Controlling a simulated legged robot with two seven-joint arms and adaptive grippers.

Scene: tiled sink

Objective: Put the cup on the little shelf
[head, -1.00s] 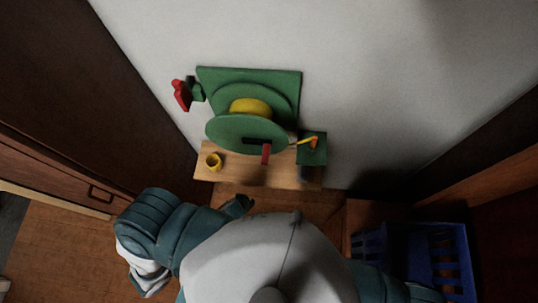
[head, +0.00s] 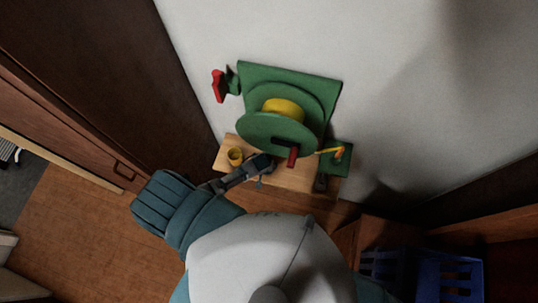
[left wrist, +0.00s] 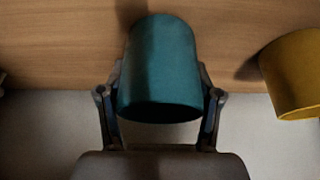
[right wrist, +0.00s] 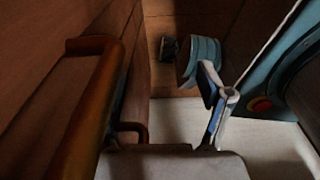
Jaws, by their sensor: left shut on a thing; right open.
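A teal cup (left wrist: 160,70) is held between the fingers of my left gripper (left wrist: 160,98), which is shut on its sides. In the head view the left gripper (head: 262,165) is over the little wooden shelf (head: 295,179), and the cup looks dark there. A yellow cup (head: 235,156) stands on the shelf's left part; it also shows at the right edge of the left wrist view (left wrist: 300,75). I cannot tell whether the teal cup touches the shelf. My right gripper (right wrist: 175,105) is open and empty, low beside wooden furniture; the head view hides it.
A green wall-mounted reel (head: 277,133) with a yellow hub and red handle overhangs the shelf. A red and green part (head: 219,86) sticks out at its upper left. A green block (head: 338,155) is at the shelf's right. Blue crates (head: 450,275) stand lower right.

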